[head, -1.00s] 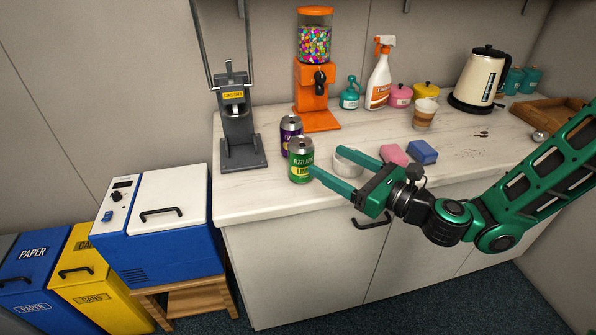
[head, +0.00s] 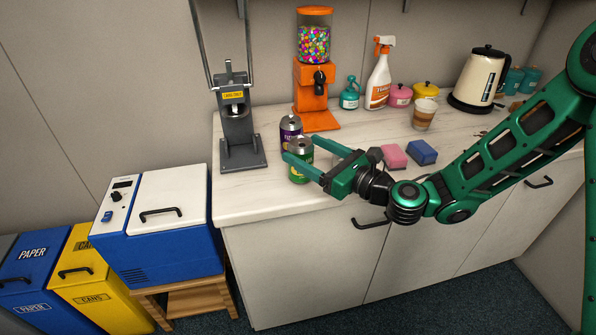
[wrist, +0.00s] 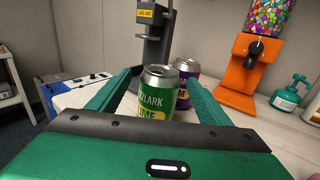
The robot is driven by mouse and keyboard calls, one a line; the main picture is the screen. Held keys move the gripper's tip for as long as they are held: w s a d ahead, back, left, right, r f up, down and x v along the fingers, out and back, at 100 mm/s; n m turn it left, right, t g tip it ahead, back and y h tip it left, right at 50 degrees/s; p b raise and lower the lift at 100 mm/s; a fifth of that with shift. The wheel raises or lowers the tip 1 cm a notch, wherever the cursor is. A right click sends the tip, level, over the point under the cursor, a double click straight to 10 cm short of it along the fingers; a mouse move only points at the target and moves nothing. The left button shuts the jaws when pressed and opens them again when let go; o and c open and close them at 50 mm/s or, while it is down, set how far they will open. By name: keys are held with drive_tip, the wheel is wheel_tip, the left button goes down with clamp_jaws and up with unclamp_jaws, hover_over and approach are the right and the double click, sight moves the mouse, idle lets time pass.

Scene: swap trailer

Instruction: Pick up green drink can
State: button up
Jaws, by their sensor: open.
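The green drink can (head: 300,160) stands upright near the front left edge of the counter. My gripper (head: 303,160) is open, with its fingers reaching around the green can. In the wrist view the green can (wrist: 157,95) stands between the two green fingers, with a gap seen on its right side. In the head view a finger crosses in front of the can and hides part of its label. A purple can (head: 290,128) stands close behind the green one; it also shows in the wrist view (wrist: 187,72), behind and right.
A grey can crusher (head: 240,140) stands left of the cans, and an orange candy dispenser (head: 312,90) behind them. A pink sponge (head: 394,157) and a blue sponge (head: 422,152) lie to the right. A blue and white box (head: 165,225) stands left of the counter.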

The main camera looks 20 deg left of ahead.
drive_tip(key=c, duration=1.4)
drive_tip(key=shift+r, duration=0.2)
